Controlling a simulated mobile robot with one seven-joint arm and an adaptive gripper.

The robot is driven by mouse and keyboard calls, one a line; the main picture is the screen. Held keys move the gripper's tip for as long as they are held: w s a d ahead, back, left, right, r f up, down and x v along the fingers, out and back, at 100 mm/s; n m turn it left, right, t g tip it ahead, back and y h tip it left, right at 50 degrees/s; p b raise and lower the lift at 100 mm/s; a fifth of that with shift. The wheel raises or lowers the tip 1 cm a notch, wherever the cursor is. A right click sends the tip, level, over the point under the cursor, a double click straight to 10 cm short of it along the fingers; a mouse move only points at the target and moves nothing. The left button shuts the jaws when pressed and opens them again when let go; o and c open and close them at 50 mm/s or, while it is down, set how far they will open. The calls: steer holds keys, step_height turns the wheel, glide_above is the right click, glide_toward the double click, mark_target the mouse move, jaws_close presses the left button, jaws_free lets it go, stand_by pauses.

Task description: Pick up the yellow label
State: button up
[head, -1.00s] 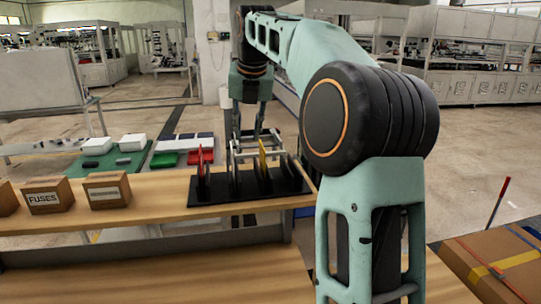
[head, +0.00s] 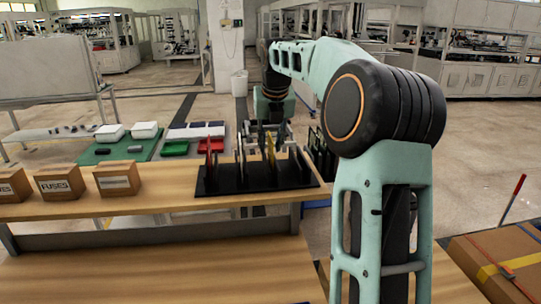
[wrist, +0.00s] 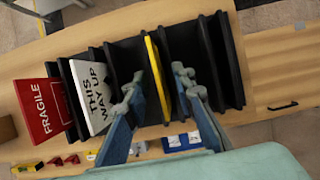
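The yellow label (head: 270,149) stands upright in a slot of the black rack (head: 222,190) on the wooden bench. In the wrist view the yellow label (wrist: 156,72) shows edge-on as a thin strip. My gripper (wrist: 157,78) is open, with one finger on each side of that strip in the picture. I cannot tell whether either finger touches it. In the head view my gripper (head: 270,128) is at the far side of the rack, partly hidden by the rack and labels.
In the rack to the left stand a white "THIS WAY UP" label (wrist: 94,92) and a red "FRAGILE" label (wrist: 43,108). Black dividers (wrist: 188,52) stand close around the yellow label. Cardboard boxes (head: 60,183) sit on the bench to the left.

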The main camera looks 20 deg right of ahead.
steer(key=shift+x, duration=0.9)
steer(key=shift+c, duration=0.4)
jaws_close()
steer(key=shift+r, duration=0.1)
steer(key=shift+r, duration=0.1)
